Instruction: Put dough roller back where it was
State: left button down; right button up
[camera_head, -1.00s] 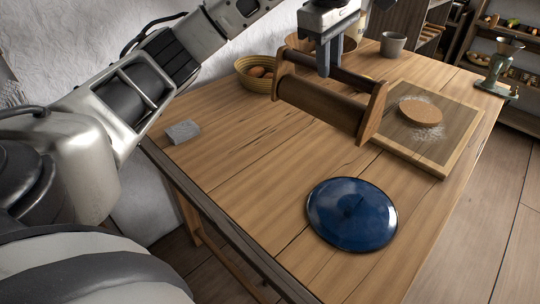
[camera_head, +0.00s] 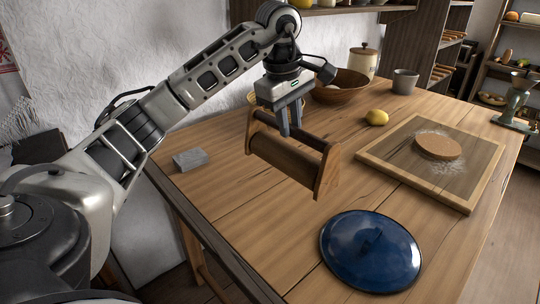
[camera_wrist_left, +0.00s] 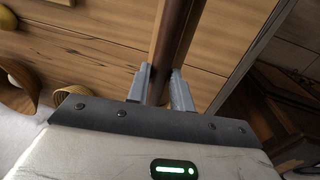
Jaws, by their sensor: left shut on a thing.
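The dough roller (camera_head: 285,157) is a brown wooden frame with end plates, a handle bar and a roller. My left gripper (camera_head: 290,130) points down and is shut on its handle bar, which runs between the fingers in the left wrist view (camera_wrist_left: 182,35). The dough roller is over the left-middle of the wooden table (camera_head: 240,215), left of the pastry board and behind the blue lid. I cannot tell whether its lower edge touches the table. My right gripper is not in view.
A blue lid (camera_head: 370,252) lies near the front. A framed board (camera_head: 385,165) with floured dough (camera_head: 438,147) lies to the right. A grey block (camera_head: 190,160) is at left. A lemon (camera_head: 377,118), wooden bowl (camera_head: 340,88), jar (camera_head: 363,63) and grey cup (camera_head: 404,82) stand behind.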

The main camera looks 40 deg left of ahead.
aim_at(270, 151)
pick_arm(q)
jog(key=a+f, duration=0.1)
jog(key=s+a+f, duration=0.1)
jog(key=f, duration=0.1)
jog(key=a+f, duration=0.1)
jog(key=f, duration=0.1)
jog(key=shift+s+a+f+b, duration=0.15)
jog(key=shift+s+a+b, duration=0.2)
jog(key=shift+a, duration=0.05)
jog(key=shift+f, duration=1.55)
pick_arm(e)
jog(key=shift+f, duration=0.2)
pick_arm(q)
jog(key=shift+f+b, duration=0.2)
jog(key=shift+b, duration=0.15)
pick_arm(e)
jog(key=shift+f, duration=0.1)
